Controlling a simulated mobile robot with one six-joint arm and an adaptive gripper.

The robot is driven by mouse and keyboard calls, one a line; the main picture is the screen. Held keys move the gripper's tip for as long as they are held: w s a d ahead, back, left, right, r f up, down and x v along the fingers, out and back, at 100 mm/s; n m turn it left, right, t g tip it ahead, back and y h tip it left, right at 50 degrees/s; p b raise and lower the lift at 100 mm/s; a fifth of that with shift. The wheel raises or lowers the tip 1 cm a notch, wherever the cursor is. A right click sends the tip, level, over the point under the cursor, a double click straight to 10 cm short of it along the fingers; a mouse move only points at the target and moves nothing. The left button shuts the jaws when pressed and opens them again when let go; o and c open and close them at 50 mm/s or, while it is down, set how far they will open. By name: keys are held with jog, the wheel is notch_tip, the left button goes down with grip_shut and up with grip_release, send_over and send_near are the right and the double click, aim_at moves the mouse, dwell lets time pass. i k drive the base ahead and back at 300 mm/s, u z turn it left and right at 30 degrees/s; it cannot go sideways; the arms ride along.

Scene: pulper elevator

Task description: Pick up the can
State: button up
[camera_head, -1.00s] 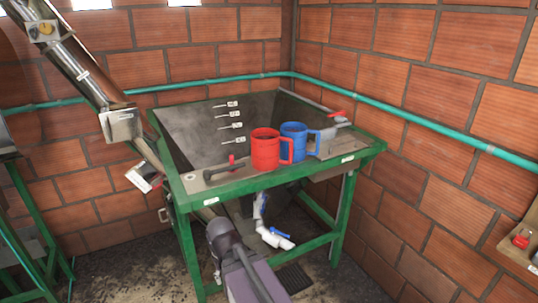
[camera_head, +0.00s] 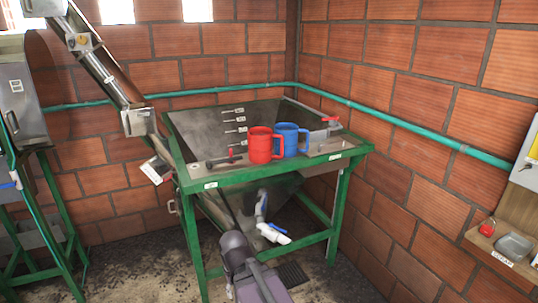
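A red mug-shaped can with a handle (camera_head: 260,145) stands upright on the front ledge of a green-framed hopper table (camera_head: 265,174). A blue one of the same shape (camera_head: 289,139) stands just behind it to the right, partly hidden by it. Which of the two is the can, I cannot tell. Both handles face right. My gripper is not in view, so nothing shows whether it is open or shut.
A slanted metal tube (camera_head: 103,68) rises to the left of the hopper. A purple box with a grey cylinder (camera_head: 250,272) is at the bottom. A wooden shelf (camera_head: 487,242) with a grey square dish (camera_head: 514,246) is at right. Brick walls close the corner.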

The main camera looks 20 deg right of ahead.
aim_at(260, 139)
jog(key=u, duration=0.1)
jog(key=k, duration=1)
jog(key=z, duration=1.35)
jog(key=i, duration=1.9)
jog(key=z, duration=0.05)
